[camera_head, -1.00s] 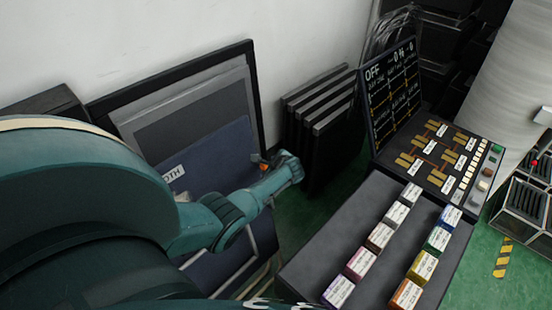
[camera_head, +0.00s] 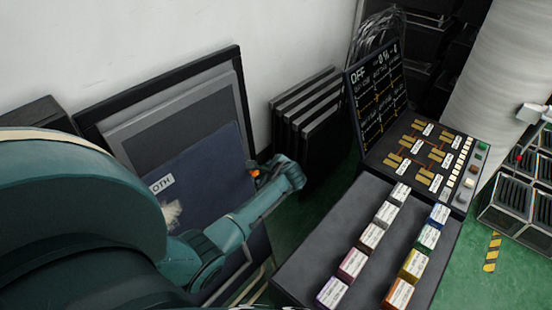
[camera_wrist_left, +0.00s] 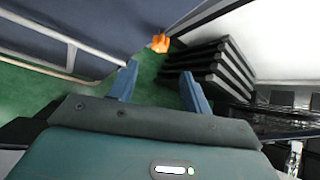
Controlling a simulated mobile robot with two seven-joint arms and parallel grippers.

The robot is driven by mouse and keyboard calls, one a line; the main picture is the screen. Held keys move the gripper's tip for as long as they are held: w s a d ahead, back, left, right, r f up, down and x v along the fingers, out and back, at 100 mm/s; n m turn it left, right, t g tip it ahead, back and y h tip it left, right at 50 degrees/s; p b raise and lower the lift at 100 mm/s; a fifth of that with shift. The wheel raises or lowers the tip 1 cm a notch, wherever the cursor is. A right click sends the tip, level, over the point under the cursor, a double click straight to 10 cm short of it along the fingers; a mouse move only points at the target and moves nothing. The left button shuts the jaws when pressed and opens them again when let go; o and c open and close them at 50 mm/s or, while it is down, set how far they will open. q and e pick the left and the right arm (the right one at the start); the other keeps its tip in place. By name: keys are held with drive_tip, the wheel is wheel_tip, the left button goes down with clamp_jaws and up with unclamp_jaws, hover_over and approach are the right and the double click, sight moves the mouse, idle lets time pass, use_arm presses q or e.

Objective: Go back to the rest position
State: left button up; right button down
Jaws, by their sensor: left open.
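My left arm (camera_head: 75,220) reaches in from the left, in front of the dark blue panel (camera_head: 205,160) leaning by the wall. Its far end (camera_head: 288,174) is beside the panel's right edge. In the left wrist view my left gripper (camera_wrist_left: 160,77) is open, with nothing between its two blue fingers. A small orange piece (camera_wrist_left: 160,43) shows beyond the fingertips, apart from them; it also shows in the head view (camera_head: 254,172). The arm hides part of the panel. My right gripper is not in view.
A console (camera_head: 425,150) with a black display and brass switches stands right of centre. Several coloured labelled blocks sit in two rows on the grey bench (camera_head: 325,235) before it. Dark slabs (camera_head: 305,110) lean by the wall.

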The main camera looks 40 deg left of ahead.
use_arm(q)
drive_tip(key=s+d+r+n+h, duration=0.3)
drive_tip(key=s+d+n, duration=0.25)
drive_tip(key=s, duration=0.45)
drive_tip(key=s+d+r+n+h, duration=0.35)
drive_tip(key=s+d, duration=0.35)
drive_tip(key=s, duration=0.3)
drive_tip(key=s+d+r+n+h, duration=0.2)
drive_tip(key=s+d+n, duration=0.4)
drive_tip(key=s, duration=0.4)
drive_tip(key=w+d+f+m+t+h, duration=0.2)
drive_tip(key=w+d+f+t, duration=0.3)
drive_tip(key=f, duration=0.5)
drive_tip(key=shift+w+d+f+h, duration=0.15)
drive_tip(key=shift+w+d+h, duration=0.3)
drive_tip(key=shift+d, duration=0.15)
